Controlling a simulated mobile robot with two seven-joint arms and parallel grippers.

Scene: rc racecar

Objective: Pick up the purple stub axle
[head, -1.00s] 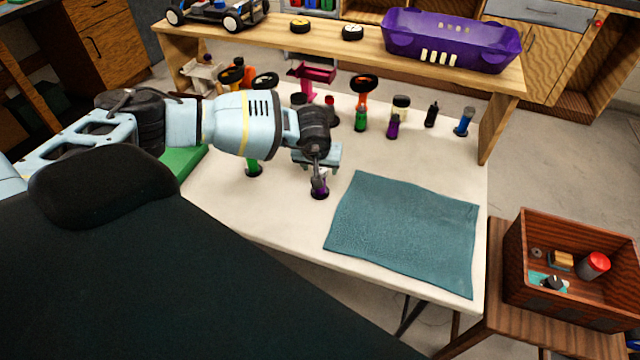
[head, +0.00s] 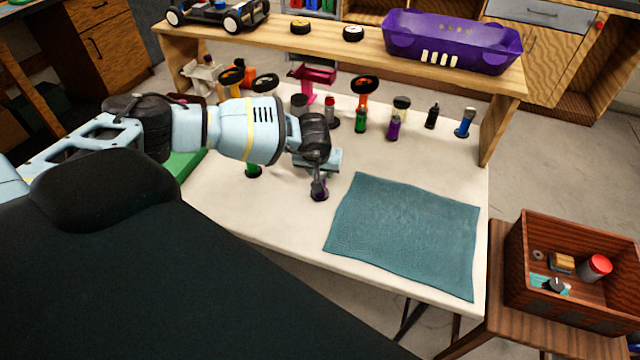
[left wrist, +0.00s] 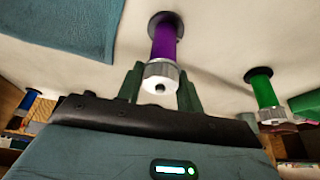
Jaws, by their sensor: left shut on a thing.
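The purple stub axle (left wrist: 165,43) is a purple cylinder with a silver tip and a black round base. In the left wrist view its silver end lies between the two dark fingers of my left gripper (left wrist: 161,86). In the head view my left gripper (head: 318,182) points down and is shut on the axle, whose purple lower part (head: 320,194) shows just below the fingers. Its black base is at or very near the white tabletop; I cannot tell if it touches. My right gripper is not in view.
A teal cloth (head: 405,235) lies to the right. A green-bodied axle (head: 253,170) stands to the left. Several coloured parts, including another purple one (head: 393,130), stand behind, below a wooden shelf (head: 350,60). A wooden box (head: 570,315) stands at the far right.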

